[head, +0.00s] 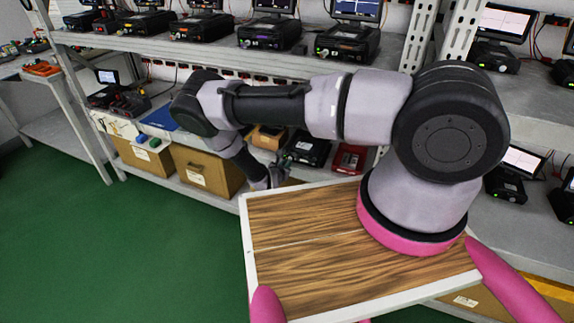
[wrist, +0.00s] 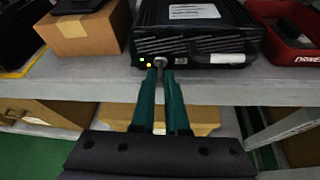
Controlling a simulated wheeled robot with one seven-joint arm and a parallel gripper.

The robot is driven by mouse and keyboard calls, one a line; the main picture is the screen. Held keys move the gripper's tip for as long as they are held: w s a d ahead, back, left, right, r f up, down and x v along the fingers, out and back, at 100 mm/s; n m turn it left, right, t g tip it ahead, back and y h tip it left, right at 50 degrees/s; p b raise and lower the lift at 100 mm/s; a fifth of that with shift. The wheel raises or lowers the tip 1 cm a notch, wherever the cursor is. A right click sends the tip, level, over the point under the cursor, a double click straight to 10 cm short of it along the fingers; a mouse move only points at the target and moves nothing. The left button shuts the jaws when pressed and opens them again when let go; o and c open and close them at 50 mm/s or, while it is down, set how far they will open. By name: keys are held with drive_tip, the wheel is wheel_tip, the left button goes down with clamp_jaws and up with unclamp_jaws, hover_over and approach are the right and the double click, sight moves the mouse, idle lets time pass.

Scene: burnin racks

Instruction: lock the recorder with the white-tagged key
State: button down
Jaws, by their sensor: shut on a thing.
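The recorder (wrist: 195,40) is a black box with a ribbed front and a white label on top, sitting on the shelf in the wrist view. In the head view the recorder (head: 308,148) is on the middle shelf, just beyond my gripper (head: 270,180). In the wrist view my gripper (wrist: 161,72) has teal fingers shut on a small metal key (wrist: 160,62) at the recorder's lower left front. Fingertips and key meet the front where the lock would be; how deep the key sits is hidden. No white tag is clearly visible on the key.
A cardboard box (wrist: 84,32) stands left of the recorder and a red bin (wrist: 285,25) stands right of it. Green and orange lights show on the recorder's front. Larger boxes (head: 205,170) are lower left.

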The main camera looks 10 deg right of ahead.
drive_tip(key=n+h, duration=0.1)
drive_tip(key=n, duration=0.1)
drive_tip(key=n+g+h, duration=0.1)
drive_tip(key=n+h, duration=0.1)
drive_tip(key=n+g+h, duration=0.1)
drive_tip(key=n, duration=0.2)
drive_tip(key=shift+w+a+f+h, duration=0.1)
drive_tip(key=shift+w+a+h, duration=0.1)
drive_tip(key=shift+a+h, duration=0.15)
drive_tip(key=shift+n, duration=0.3)
idle(0.4)
drive_tip(key=c, duration=1.3)
unclamp_jaws()
drive_tip(key=v, duration=1.1)
drive_tip(key=shift+w, duration=0.1)
